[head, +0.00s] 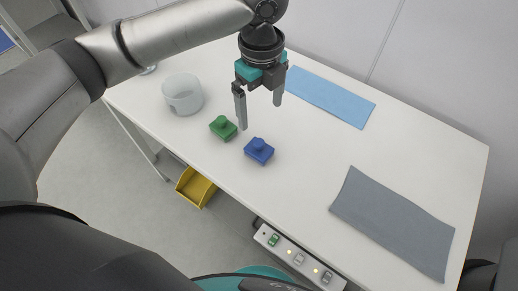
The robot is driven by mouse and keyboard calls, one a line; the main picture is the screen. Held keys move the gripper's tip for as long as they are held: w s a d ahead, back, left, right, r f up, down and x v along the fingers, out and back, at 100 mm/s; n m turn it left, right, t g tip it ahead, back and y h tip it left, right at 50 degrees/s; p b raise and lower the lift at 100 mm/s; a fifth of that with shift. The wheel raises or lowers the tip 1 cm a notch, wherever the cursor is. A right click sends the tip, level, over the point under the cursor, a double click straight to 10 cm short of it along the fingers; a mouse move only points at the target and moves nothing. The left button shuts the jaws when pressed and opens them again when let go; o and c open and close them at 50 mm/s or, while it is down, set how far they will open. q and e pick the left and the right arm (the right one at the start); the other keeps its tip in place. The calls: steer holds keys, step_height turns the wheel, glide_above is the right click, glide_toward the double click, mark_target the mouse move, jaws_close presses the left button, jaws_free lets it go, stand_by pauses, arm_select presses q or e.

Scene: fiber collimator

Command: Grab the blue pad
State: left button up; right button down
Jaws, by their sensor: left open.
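A flat light blue pad (330,97) lies on the back of the white table, to the right of my left gripper. A small dark blue block with a round knob on top (259,151) sits near the table's front edge. My left gripper (260,116) points down with its two fingers apart and nothing between them. In the picture its fingertips are above the dark blue block and left of the light blue pad; their height over the table is hard to tell. My right gripper is not in view.
A green knobbed block (223,128) sits left of the dark blue one. A translucent cup (182,94) stands farther left. A grey mat (393,222) lies at the right of the table. A yellow bin (195,187) is below the front edge. The table's middle (310,165) is clear.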

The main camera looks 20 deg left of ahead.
mark_target(259, 142)
arm_select(q)
step_height(259, 142, down, 9)
steer(key=shift+f+b, duration=0.2)
steer(key=shift+b, duration=1)
steer(key=f, duration=0.1)
steer(key=f+b, duration=0.1)
steer(key=f, duration=0.1)
steer(key=f+b, duration=0.1)
steer(key=f, duration=0.1)
steer(key=shift+w+a+f, duration=0.1)
steer(key=shift+a, duration=0.15)
steer(key=c, duration=1.4)
